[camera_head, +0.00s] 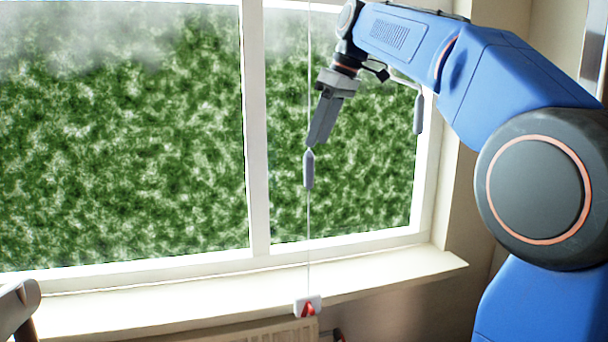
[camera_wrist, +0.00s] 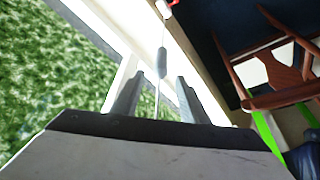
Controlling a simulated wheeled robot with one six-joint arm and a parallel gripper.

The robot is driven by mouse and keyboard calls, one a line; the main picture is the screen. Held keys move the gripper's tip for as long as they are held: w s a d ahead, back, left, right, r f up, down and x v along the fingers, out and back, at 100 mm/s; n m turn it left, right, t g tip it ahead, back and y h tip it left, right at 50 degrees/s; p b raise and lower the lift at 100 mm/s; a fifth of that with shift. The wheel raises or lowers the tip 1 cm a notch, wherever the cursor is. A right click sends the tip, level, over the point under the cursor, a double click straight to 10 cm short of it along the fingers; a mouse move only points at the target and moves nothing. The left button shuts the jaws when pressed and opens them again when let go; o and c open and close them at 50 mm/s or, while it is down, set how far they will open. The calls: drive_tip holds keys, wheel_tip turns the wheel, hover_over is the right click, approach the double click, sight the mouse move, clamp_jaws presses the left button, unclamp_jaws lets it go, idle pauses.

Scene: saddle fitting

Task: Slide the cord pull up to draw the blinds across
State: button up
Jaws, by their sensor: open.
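The grey cord pull (camera_head: 308,170) hangs upright on a thin vertical cord (camera_head: 308,230) in front of the window. It also shows in the wrist view (camera_wrist: 162,62), just past my fingertips. My gripper (camera_head: 318,140) points down from above, its tips close to the pull's top end. In the wrist view my gripper (camera_wrist: 157,95) is open, with the cord running between the two fingers. The fingers do not appear to hold the pull. The blinds are not clearly visible; the panes are uncovered where they show.
A red and white cord holder (camera_head: 307,307) sits at the sill's front edge. The white window sill (camera_head: 180,307) looks clear. A wooden chair (camera_wrist: 285,65) stands to the right in the wrist view.

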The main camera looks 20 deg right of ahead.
sight(309, 170)
drive_tip(key=x, duration=1.1)
drive_tip(key=shift+f, duration=0.25)
drive_tip(key=shift+a, duration=0.1)
clamp_jaws()
drive_tip(key=shift+r, duration=0.1)
